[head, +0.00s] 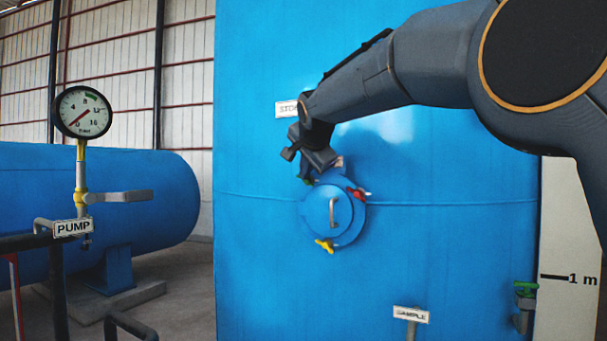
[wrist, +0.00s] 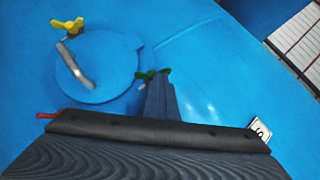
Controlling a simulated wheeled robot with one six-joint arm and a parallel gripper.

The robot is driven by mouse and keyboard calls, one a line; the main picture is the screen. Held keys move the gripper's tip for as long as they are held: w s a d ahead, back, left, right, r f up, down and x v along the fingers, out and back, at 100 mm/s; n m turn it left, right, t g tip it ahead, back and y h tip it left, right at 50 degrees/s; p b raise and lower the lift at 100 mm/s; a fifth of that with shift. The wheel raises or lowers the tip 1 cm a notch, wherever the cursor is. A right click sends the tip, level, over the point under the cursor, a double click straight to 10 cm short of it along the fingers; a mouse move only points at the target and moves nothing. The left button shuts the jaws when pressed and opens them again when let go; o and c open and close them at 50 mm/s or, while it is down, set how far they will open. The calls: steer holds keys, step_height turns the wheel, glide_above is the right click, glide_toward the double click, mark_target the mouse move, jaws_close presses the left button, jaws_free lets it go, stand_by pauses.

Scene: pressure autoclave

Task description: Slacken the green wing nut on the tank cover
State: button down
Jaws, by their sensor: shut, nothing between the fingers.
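The round blue tank cover (head: 318,214) is on the front of the big blue tank, with a grey bar handle (head: 333,212) across it. The green wing nut (head: 308,181) is at the cover's upper left edge, mostly hidden by my gripper (head: 311,172). In the wrist view, the green wing nut (wrist: 146,76) shows on both sides of my gripper's tip (wrist: 158,82), which covers its middle. My gripper is shut with nothing between its fingers. I cannot tell whether the tip touches the nut. The cover (wrist: 110,62) fills the upper left there.
A yellow wing nut (head: 325,245) is at the cover's bottom and a red one (head: 359,194) at its upper right. A white label (head: 287,109) is above left of the cover. A pump gauge (head: 83,112) stands at left, and a sample tap (head: 524,290) at lower right.

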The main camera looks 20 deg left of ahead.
steer(key=s+d+r+b, duration=0.1)
steer(key=s+d+r, duration=0.4)
steer(key=s+r, duration=0.2)
steer(key=shift+s+r, duration=0.2)
steer(key=shift+r, duration=1.15)
